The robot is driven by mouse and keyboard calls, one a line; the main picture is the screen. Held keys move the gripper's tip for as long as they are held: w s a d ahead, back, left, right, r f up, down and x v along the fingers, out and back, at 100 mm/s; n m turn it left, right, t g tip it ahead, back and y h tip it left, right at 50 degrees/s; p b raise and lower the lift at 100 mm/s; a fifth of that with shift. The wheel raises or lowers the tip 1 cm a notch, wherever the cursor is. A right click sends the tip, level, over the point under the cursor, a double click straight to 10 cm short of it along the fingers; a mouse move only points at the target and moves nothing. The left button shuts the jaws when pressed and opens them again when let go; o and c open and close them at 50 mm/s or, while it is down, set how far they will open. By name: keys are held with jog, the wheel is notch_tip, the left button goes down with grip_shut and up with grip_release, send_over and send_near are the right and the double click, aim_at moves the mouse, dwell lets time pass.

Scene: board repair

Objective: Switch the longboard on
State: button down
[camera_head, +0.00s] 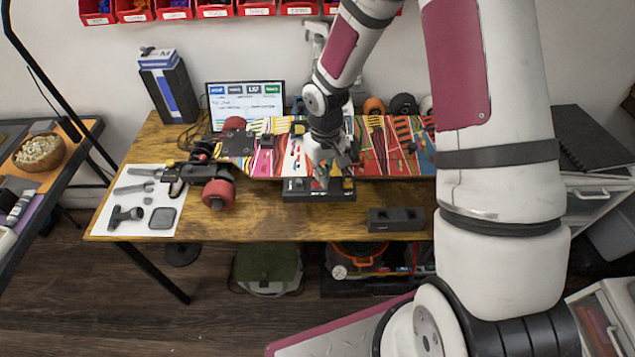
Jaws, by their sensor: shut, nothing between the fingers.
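The longboard (265,157) has a colourful underside and lies across the wooden table. Red wheels (218,193) show at its left end. My gripper (330,178) is shut and empty. It points down at the front edge of the longboard's middle, in front of a black box with small parts (318,193) on the table. I cannot tell whether the fingertips touch the board or the box. The power switch cannot be made out at this size. The board's right end is hidden behind my arm.
A white mat (130,218) with tools lies on the table's left. A dark block (396,219) sits at the front right. A tablet screen (246,103) stands behind the board. Red bins (215,8) hang above. The table's front middle (290,222) is clear.

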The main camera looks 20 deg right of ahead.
jog(key=shift+f, duration=0.2)
jog(key=shift+r, duration=0.1)
jog(key=shift+r+p, duration=1.35)
jog(key=shift+r, duration=2.1)
